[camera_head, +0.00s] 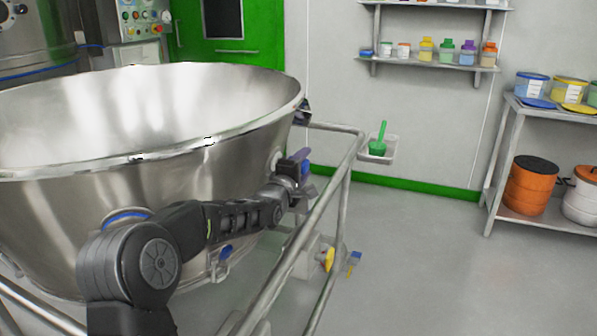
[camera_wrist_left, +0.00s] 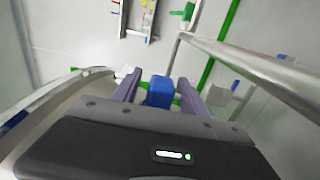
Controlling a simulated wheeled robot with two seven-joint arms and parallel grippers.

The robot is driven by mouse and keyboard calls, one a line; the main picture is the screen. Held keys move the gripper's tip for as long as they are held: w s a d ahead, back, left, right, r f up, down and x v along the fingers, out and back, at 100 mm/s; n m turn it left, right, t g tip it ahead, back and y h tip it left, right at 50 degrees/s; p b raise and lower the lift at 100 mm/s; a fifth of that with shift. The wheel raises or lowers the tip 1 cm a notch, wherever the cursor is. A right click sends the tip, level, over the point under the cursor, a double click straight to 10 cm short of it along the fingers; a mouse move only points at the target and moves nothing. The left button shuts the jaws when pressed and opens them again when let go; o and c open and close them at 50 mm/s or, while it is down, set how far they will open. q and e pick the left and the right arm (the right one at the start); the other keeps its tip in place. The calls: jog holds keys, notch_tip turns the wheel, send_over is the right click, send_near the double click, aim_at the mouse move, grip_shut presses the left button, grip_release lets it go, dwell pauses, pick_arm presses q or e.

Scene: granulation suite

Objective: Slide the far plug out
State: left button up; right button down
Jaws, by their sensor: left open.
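The large steel bowl (camera_head: 130,110) fills the left of the head view. A blue plug (camera_wrist_left: 160,92) shows between my left fingers in the wrist view, with a gap on either side. In the head view a small blue part (camera_head: 305,167) shows at the bowl's right side, partly hidden by my gripper. My left gripper (camera_head: 298,172) is open there, its fingers (camera_wrist_left: 159,90) on either side of the plug. Contact cannot be made out. Another blue part (camera_head: 226,252) sits lower on the bowl, nearer to me. My right gripper is not in view.
A steel frame rail (camera_head: 325,195) runs close to the right of my left gripper. A tray with a green scoop (camera_head: 378,145) hangs beyond it. A yellow-and-blue valve (camera_head: 330,260) is low on the frame. Shelves (camera_head: 515,110) stand right; the floor between is clear.

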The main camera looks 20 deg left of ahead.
pick_arm(q)
jog(key=s, duration=0.5)
jog(key=shift+s+d, duration=0.2)
jog(key=shift+s, duration=0.1)
